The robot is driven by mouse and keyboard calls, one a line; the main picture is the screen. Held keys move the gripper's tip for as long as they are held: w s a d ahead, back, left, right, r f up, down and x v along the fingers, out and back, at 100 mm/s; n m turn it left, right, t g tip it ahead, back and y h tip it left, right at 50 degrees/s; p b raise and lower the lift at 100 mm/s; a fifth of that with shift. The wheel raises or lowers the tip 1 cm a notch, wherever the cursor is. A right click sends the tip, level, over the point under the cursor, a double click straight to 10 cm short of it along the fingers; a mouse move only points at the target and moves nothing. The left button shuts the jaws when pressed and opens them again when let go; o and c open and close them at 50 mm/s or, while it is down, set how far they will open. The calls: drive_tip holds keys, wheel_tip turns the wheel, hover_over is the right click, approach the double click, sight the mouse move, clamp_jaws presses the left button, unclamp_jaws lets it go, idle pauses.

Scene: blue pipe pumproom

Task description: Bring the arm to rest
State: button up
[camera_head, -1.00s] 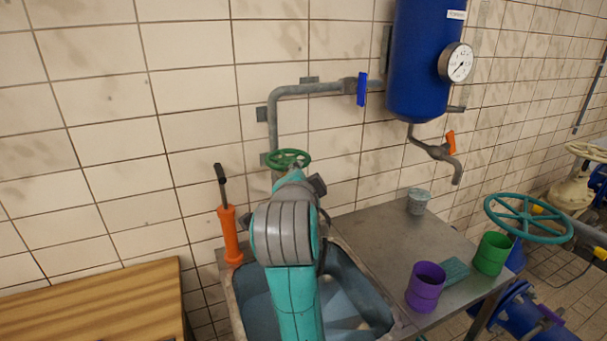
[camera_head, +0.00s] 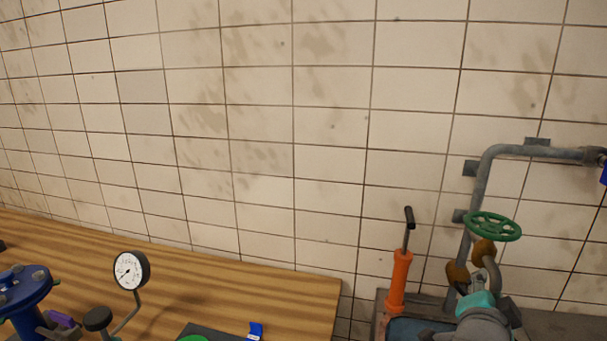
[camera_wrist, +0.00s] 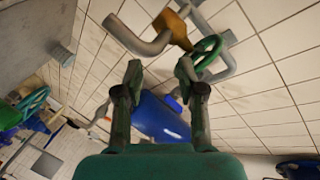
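My arm (camera_head: 484,322) shows at the bottom right of the head view, its teal and grey wrist end below the green handwheel (camera_head: 493,226). My gripper (camera_wrist: 159,73) shows in the wrist view with its two fingers apart and nothing between them. In that view a curved grey spout with an orange-brown part (camera_wrist: 172,27) lies beyond the fingertips. The green handwheel (camera_wrist: 206,56) is behind the right finger. The blue tank (camera_wrist: 160,118) shows between the fingers. The fingers cannot be made out in the head view.
An orange hand pump (camera_head: 398,282) stands left of my arm, by the sink edge. A wooden bench (camera_head: 225,290) at left carries a pressure gauge (camera_head: 130,270) and a blue flanged part (camera_head: 22,292). A grey pipe (camera_head: 482,185) runs along the tiled wall.

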drive_tip(key=s+a+f+n+t+y, duration=0.1)
drive_tip(key=s+a+f+n+y, duration=0.35)
drive_tip(key=f, duration=0.75)
drive_tip(key=s+a+f+n+t+y, duration=0.1)
drive_tip(key=s+a+f+n+y, duration=0.1)
drive_tip(key=s+a+f+n, duration=0.7)
drive_tip(key=s+f+n+y, duration=0.1)
drive_tip(key=s+f, duration=0.1)
drive_tip(key=s, duration=1.1)
drive_tip(key=s+a+f+n+y, duration=0.1)
drive_tip(key=s+f+n+y, duration=0.1)
drive_tip(key=s, duration=1.2)
drive_tip(key=shift+a+f, duration=0.25)
drive_tip(key=shift+f, duration=0.2)
drive_tip(key=shift+w+t, duration=0.15)
drive_tip(key=shift+t, duration=0.15)
